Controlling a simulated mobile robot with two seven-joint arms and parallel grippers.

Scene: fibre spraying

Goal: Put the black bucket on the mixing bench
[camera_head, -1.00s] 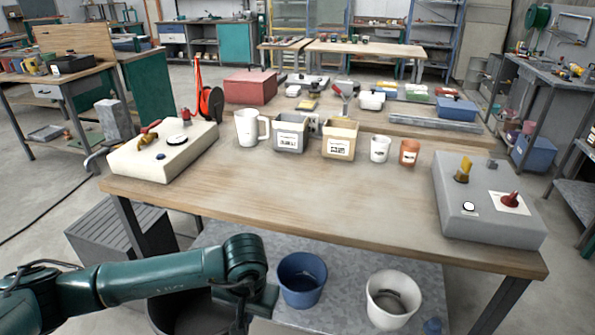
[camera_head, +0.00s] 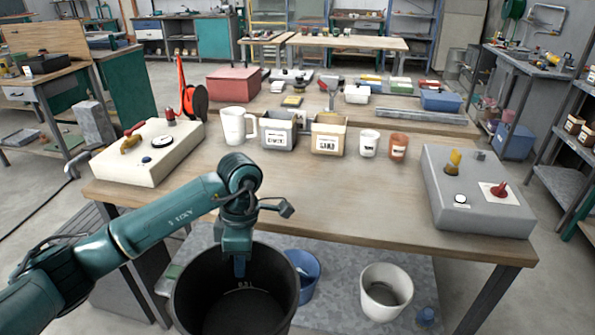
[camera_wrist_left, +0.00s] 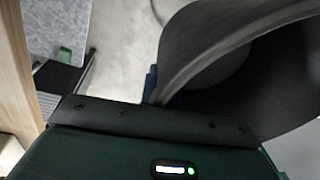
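The black bucket (camera_head: 207,300) hangs upright at the front edge of the mixing bench (camera_head: 330,205), in the lower left of the head view. My left gripper (camera_head: 240,266) is shut on the bucket's rim at its far side. The bucket's lower part is cut off by the frame. In the left wrist view the bucket (camera_wrist_left: 215,75) fills the upper right, close to the gripper body; the fingertips are mostly hidden there. The bench's wooden top is clear in its front middle. My right gripper is not in view.
A pale control box (camera_head: 150,165) stands on the bench's left end and a grey one (camera_head: 470,200) on its right. A white jug (camera_head: 235,125), labelled bins (camera_head: 328,137) and cups line the back. A blue bucket (camera_head: 308,275) and white bucket (camera_head: 384,292) stand below.

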